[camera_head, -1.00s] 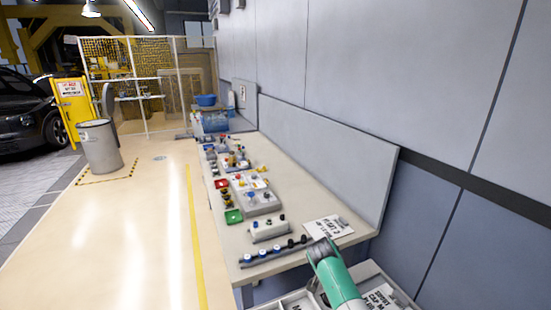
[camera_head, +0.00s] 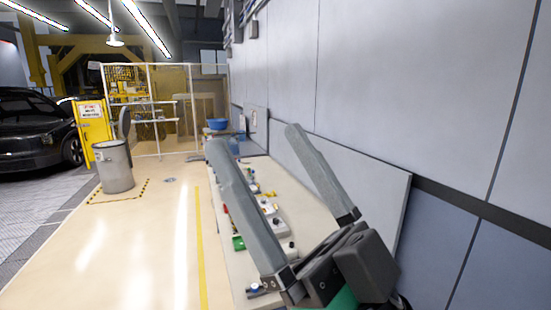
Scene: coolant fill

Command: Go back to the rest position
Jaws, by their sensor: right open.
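My right gripper (camera_head: 262,150) rises from the bottom right of the head view. Its two long grey fingers are spread wide apart and nothing is between them. It stands in front of the workbench (camera_head: 237,267) and hides much of the bench top. Part of my green arm shows below the gripper. My left gripper is not in the view.
A grey bin (camera_head: 115,168), a yellow sign post (camera_head: 92,130), a mesh cage and a dark car (camera_head: 35,130) stand left. The floor (camera_head: 130,240) between is clear.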

